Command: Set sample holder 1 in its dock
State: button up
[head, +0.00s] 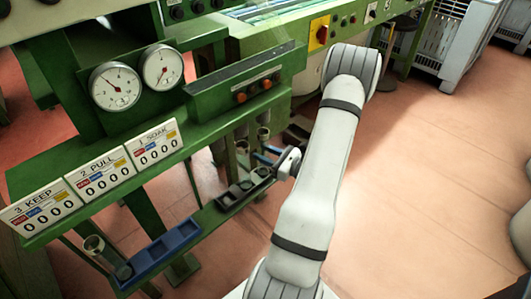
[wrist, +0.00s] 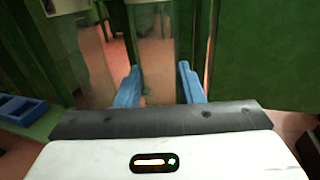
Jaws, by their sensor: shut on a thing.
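My gripper reaches in beside the green machine in the head view, at the right end of the low shelf. In the wrist view, its two blue fingers (wrist: 159,87) stand apart with a clear, see-through glass piece (wrist: 158,45) between them. It looks gripped, but its edges are faint and no number shows on it. I cannot tell which part is the dock for holder 1.
Another glass cup (head: 263,134) stands near the machine post. Counter plates, including 1 SOAK (head: 154,143), and a green control box (head: 235,85) overhang the shelf. Open floor lies right.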

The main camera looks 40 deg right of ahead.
jog(key=o, duration=1.1)
jog(key=shift+c, duration=0.2)
jog(key=p+v, duration=0.1)
jog(key=v, duration=0.6)
jog(key=shift+s+p, duration=0.35)
jog(key=shift+p, duration=0.05)
jog(key=shift+d, duration=0.1)
